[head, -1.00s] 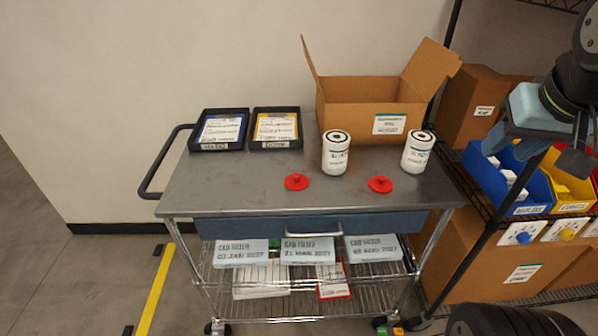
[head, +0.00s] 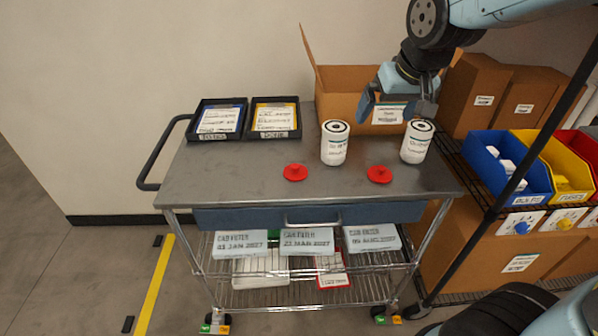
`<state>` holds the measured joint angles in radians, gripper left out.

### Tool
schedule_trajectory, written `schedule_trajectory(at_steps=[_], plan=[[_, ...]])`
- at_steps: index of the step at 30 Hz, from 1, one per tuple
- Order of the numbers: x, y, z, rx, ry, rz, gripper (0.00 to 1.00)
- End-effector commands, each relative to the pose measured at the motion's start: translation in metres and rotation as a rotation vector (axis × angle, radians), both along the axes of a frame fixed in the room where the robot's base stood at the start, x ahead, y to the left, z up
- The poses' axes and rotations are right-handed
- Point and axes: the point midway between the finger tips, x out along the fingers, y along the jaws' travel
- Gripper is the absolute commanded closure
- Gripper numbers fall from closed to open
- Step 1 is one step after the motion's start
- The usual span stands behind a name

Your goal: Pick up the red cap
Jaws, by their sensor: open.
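Two red caps lie flat on the grey cart top (head: 240,180). The left red cap (head: 295,172) is near the middle of the front part, and the right red cap (head: 379,174) lies farther right. Behind each stands a white filter canister, the left one (head: 334,145) and the right one (head: 416,142). My gripper (head: 392,112) is open and empty. It hangs in the air above the back right of the cart, in front of the cardboard box and apart from both caps.
An open cardboard box (head: 340,85) stands at the cart's back. Two black trays, the left (head: 218,135) and the right (head: 275,134), sit at the back left. A shelf with blue (head: 515,185) and yellow bins is at right. The cart's front left is clear.

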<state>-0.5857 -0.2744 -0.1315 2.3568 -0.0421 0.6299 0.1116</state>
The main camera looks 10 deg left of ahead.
Motion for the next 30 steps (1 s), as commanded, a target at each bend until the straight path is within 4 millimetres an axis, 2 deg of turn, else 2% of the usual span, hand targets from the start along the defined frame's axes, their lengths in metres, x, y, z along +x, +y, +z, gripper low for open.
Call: schedule_trajectory(at_steps=[1,6,9,13,18,23,30], plan=[[0.004,0.02,-0.01,-0.007,0.008,0.035,0.0],[0.014,0.079,-0.037,-0.025,0.015,0.128,0.0],[0.015,0.111,-0.052,-0.036,0.014,0.175,0.0],[0.013,0.142,-0.068,-0.047,0.011,0.221,0.0],[0.012,0.162,-0.079,-0.055,0.008,0.25,0.0],[0.015,0.167,-0.092,-0.057,0.008,0.255,0.0],[0.025,0.174,-0.124,-0.058,0.01,0.252,0.0]])
